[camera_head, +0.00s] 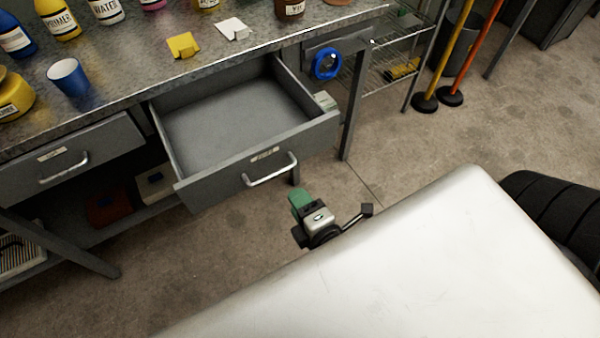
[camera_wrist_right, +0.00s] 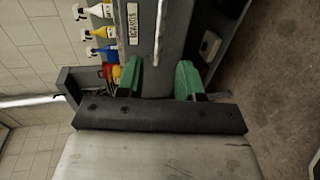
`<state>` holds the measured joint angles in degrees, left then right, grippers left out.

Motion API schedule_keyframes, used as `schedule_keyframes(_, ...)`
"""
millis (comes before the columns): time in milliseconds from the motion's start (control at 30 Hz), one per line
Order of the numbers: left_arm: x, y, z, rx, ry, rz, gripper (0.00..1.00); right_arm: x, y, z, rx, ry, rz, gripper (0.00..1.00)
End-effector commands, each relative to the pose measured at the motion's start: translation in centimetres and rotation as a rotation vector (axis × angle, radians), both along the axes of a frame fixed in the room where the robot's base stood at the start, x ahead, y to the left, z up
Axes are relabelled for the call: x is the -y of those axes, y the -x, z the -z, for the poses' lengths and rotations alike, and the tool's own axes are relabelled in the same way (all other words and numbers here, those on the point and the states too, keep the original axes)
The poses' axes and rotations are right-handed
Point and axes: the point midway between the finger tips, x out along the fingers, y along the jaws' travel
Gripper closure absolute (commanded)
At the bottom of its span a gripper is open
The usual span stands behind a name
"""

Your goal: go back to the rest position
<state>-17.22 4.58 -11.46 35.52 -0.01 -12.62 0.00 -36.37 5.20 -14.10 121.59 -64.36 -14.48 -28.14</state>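My right gripper (camera_head: 300,200) is in front of the workbench, just below and right of the open drawer's handle (camera_head: 271,170) in the head view. In the right wrist view its two green fingers (camera_wrist_right: 159,80) stand apart with nothing held between them. The drawer (camera_head: 235,115) is pulled out and looks empty inside. Its labelled front (camera_wrist_right: 143,45) and handle show beyond the fingers in the wrist view, with a gap from the handle. My left gripper is not in view.
The workbench (camera_head: 135,75) carries several bottles, a blue cup (camera_head: 68,77), a yellow piece (camera_head: 184,45) and a white piece (camera_head: 233,29). A second drawer (camera_head: 70,160) at left looks shut. A wire shelf (camera_head: 385,70) stands at right.

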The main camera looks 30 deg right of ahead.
Motion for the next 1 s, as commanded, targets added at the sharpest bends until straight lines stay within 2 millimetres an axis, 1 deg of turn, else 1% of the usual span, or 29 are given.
schedule_keyframes(267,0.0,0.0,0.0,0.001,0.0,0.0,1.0,0.0,0.0,0.0,0.0,0.0,0.0,0.63)
schedule_keyframes(333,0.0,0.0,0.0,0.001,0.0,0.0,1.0,0.0,0.0,0.3,-0.006,-0.005,0.0,0.63)
schedule_keyframes(367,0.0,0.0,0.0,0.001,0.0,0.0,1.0,0.0,0.0,0.7,-0.014,-0.01,0.001,0.63)
schedule_keyframes(400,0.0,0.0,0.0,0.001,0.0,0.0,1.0,-0.1,0.0,1.5,-0.031,-0.023,0.002,0.63)
schedule_keyframes(467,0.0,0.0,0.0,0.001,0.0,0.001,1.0,-0.1,0.1,3.5,-0.076,-0.059,0.008,0.63)
schedule_keyframes(567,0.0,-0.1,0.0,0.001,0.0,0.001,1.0,-0.1,0.7,9.0,-0.2,-0.157,0.035,0.63)
schedule_keyframes(600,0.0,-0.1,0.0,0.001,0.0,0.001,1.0,0.0,1.3,11.6,-0.261,-0.205,0.054,0.63)
schedule_keyframes(667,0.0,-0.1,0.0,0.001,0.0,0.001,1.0,0.2,2.3,15.6,-0.356,-0.284,0.094,0.63)
schedule_keyframes(700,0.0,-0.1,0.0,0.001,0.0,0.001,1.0,0.4,3.1,18.2,-0.42,-0.335,0.126,0.63)
schedule_keyframes(733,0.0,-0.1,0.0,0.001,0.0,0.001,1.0,0.6,3.8,20.1,-0.464,-0.375,0.154,0.63)
schedule_keyframes(767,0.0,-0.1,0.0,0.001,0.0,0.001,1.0,0.8,4.6,21.9,-0.51,-0.411,0.184,0.63)
schedule_keyframes(800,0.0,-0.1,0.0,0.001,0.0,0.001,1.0,1.1,5.7,24.2,-0.569,-0.46,0.226,0.63)
schedule_keyframes(867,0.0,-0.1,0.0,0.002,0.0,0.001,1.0,1.7,7.6,27.6,-0.654,-0.531,0.299,0.63)
schedule_keyframes(900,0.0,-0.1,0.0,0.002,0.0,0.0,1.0,2.1,9.0,29.6,-0.709,-0.578,0.354,0.63)
schedule_keyframes(967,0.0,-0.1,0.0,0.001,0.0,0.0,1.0,2.7,11.2,32.4,-0.785,-0.642,0.442,0.63)
schedule_keyframes(1000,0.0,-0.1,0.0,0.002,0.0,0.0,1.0,3.2,12.8,34.2,-0.833,-0.685,0.507,0.63)
